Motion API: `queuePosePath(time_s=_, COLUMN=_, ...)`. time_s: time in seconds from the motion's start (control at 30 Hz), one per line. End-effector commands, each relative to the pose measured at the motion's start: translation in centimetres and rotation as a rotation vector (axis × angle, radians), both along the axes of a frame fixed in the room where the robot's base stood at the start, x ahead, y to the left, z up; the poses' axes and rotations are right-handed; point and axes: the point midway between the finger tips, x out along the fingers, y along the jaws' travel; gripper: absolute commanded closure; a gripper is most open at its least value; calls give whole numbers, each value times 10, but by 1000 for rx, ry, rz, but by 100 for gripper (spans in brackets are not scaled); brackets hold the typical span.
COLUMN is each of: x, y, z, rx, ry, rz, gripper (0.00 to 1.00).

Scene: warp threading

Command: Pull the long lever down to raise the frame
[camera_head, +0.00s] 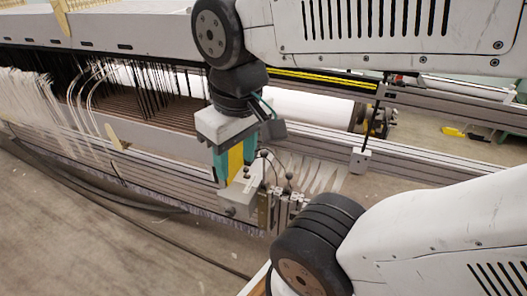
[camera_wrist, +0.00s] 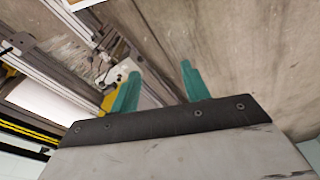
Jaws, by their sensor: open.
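My gripper (camera_head: 236,168) points down beside the metal box (camera_head: 238,198) at the end of the loom's beam. Its two teal fingers are apart, and nothing is held between them in the wrist view (camera_wrist: 160,72). A yellow part (camera_head: 235,160) shows behind the fingers in the head view. Thin levers with dark ball knobs (camera_head: 263,153) (camera_head: 289,176) stand just right of my gripper, apart from the fingers. I cannot tell for sure which is the long lever. In the wrist view the levers are not clearly made out.
The loom's long slatted beam (camera_head: 150,155) runs across the picture, with white threads (camera_head: 35,95) at the left. A white roller (camera_head: 305,108) lies behind my gripper. A dark cable (camera_head: 95,190) runs along the front. The floor (camera_head: 60,250) in front is mostly clear.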

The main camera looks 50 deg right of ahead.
Motion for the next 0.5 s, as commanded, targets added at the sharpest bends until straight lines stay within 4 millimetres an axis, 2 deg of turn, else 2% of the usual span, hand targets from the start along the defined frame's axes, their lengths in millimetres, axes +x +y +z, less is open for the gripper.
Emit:
queuePosePath(time_s=0.23, x=0, y=0, z=0, rx=0, ry=0, rz=0, gripper=54)
queuePosePath(time_s=0.27, x=0, y=0, z=0, rx=0, ry=0, rz=0, gripper=50)
queuePosePath(time_s=0.33, x=0, y=-1, z=0, rx=0, ry=0, rz=-6, gripper=50)
queuePosePath(time_s=0.43, x=1, y=-9, z=-4, rx=0, ry=21, rz=-45, gripper=50)
queuePosePath(time_s=0.5, x=4, y=-18, z=-14, rx=4, ry=73, rz=-95, gripper=50)
